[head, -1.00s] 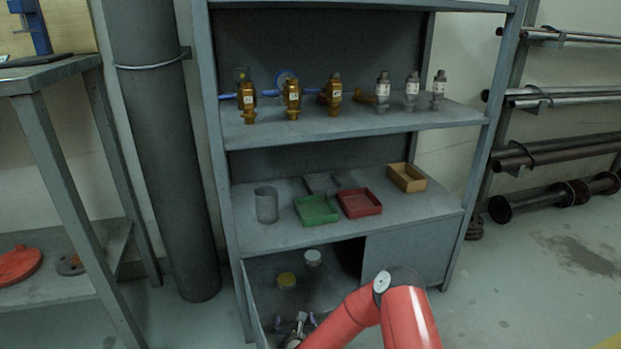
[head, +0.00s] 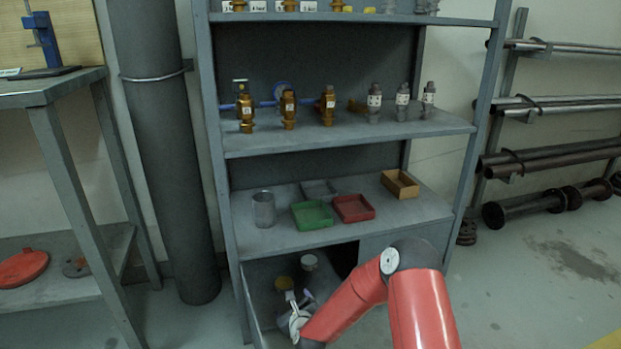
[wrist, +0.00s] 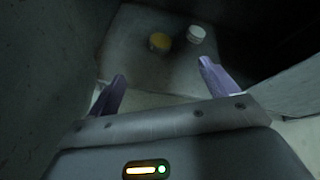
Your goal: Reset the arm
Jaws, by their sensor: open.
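My gripper (head: 299,296) is in front of the open lower part of the shelf unit, low in the head view. In the wrist view its two purple fingers (wrist: 162,82) are apart with nothing between them. Beyond the fingers, a yellow-topped can (wrist: 160,43) and a white-topped can (wrist: 196,35) stand on the lower shelf floor. In the head view the yellow-topped one (head: 284,283) is just beyond my gripper and the white-topped one (head: 309,262) is farther back.
The shelf unit (head: 340,232) holds a grey cup (head: 264,209), a green tray (head: 312,214), a red tray (head: 354,208) and a tan box (head: 400,184). Several valves stand above. A workbench (head: 60,87) and thick pipe (head: 160,150) are left.

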